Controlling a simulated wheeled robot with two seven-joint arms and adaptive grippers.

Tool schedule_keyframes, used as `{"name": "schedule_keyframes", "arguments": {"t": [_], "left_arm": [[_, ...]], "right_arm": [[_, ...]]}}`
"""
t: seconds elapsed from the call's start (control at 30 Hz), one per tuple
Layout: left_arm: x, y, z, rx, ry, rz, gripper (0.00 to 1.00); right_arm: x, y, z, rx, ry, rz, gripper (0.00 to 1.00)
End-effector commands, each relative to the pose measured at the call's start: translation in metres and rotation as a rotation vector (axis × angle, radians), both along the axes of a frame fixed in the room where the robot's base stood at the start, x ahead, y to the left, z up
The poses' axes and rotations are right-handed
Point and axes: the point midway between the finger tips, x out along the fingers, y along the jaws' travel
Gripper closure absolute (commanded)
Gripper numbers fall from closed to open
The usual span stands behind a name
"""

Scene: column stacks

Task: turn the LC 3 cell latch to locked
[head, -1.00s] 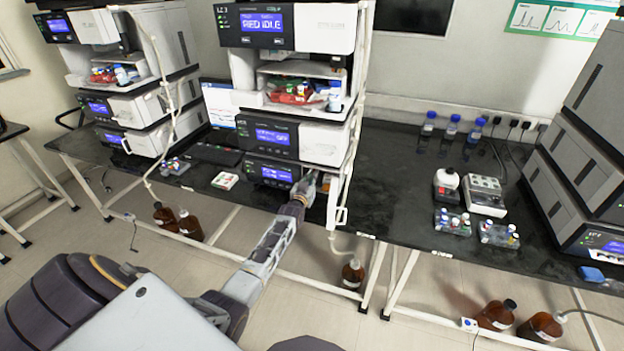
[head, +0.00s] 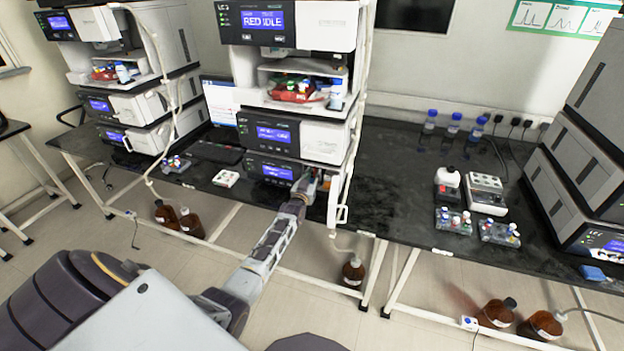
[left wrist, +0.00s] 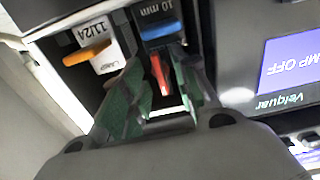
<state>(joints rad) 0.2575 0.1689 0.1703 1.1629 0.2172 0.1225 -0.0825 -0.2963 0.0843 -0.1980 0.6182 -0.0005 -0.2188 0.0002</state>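The LC 3 stack (head: 313,25) stands mid-bench, its top display reading "RED IDLE". My left gripper (head: 309,188) reaches into the open right part of its lowest module (head: 268,168). In the left wrist view, a red lever (left wrist: 161,76) lies between the two green-patterned fingers of my left gripper (left wrist: 158,72). The fingers are apart, with gaps beside the lever; its base is partly hidden. Whether the red lever is the cell latch's handle, I cannot tell for sure. My right gripper is not in view.
An orange lever (left wrist: 88,54) on a white lamp block (left wrist: 110,62) sits left of the fingers. The display (left wrist: 290,65) is close on the right. A white open door (head: 340,200) stands right of the gripper.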

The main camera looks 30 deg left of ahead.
Motion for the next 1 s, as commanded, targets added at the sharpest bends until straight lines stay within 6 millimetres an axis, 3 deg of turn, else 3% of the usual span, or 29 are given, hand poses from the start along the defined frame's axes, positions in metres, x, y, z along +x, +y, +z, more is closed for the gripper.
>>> {"name": "schedule_keyframes", "arguments": {"t": [0.37,1.0], "left_arm": [[-0.011,-0.003,0.000,0.000,-0.001,0.000,0.71],[-0.062,-0.015,-0.001,0.000,0.000,0.000,0.71]], "right_arm": [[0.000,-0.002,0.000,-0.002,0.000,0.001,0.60],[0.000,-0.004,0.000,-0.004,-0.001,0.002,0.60]]}}
